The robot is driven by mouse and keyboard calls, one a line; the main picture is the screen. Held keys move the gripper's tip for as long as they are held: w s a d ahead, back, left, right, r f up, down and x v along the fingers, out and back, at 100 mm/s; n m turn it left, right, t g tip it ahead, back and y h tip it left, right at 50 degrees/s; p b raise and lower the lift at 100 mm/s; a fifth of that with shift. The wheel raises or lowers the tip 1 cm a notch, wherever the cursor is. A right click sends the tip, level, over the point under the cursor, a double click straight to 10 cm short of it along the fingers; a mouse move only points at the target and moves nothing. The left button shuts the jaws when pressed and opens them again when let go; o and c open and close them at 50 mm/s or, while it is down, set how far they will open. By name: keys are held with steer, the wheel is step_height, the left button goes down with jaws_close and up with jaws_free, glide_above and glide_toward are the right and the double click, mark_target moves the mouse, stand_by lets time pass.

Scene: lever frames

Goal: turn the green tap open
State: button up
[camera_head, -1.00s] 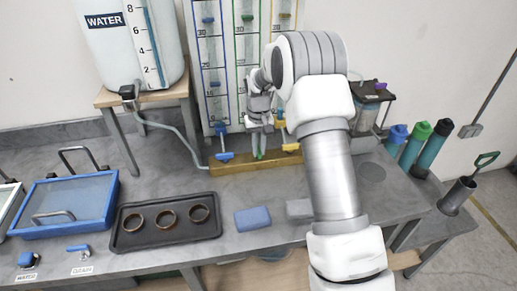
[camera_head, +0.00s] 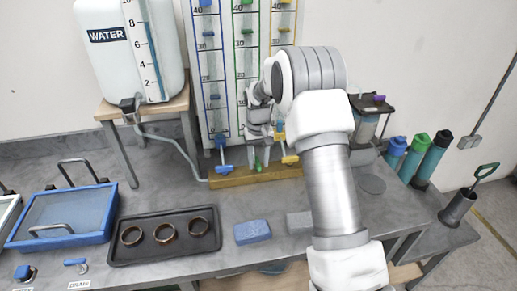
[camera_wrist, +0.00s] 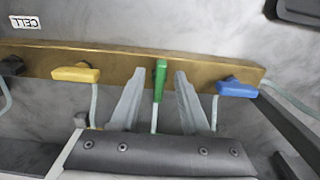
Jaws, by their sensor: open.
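The green tap (camera_wrist: 159,78) is on a wooden rail (camera_wrist: 215,68) between a yellow tap (camera_wrist: 76,73) and a blue tap (camera_wrist: 237,88). Its handle points across the rail in the wrist view; the yellow and blue handles lie roughly along it. My gripper (camera_wrist: 160,72) is open, one finger on each side of the green handle, with visible gaps. I cannot tell whether the fingertips reach its depth. In the head view the green tap (camera_head: 258,164) shows only partly below my gripper, by the rail (camera_head: 225,180).
Scaled tube panels (camera_head: 212,75) stand behind the rail. A water tank (camera_head: 125,50) on a wooden stand is at left. A black tray with rings (camera_head: 120,257), a blue sponge (camera_head: 252,231) and a blue-framed screen (camera_head: 60,240) lie on the bench. Bottles (camera_head: 413,157) stand at right.

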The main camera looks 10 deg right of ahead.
mark_target(259, 164)
step_height(259, 164, up, 17)
stand_by(0.4)
steer(key=shift+r, duration=0.2)
steer(key=s+r+t, duration=0.1)
steer(key=s+r, duration=0.4)
steer(key=s, duration=0.4)
steer(key=s+r+t, duration=0.2)
steer(key=s+r, duration=0.4)
steer(key=s, duration=0.2)
steer(key=s+f+t, duration=0.2)
steer(key=s+f, duration=0.2)
steer(key=s, duration=1.3)
steer(key=shift+s+f+t, duration=0.2)
steer(key=shift+s+t, duration=0.1)
steer(key=shift+s, duration=0.1)
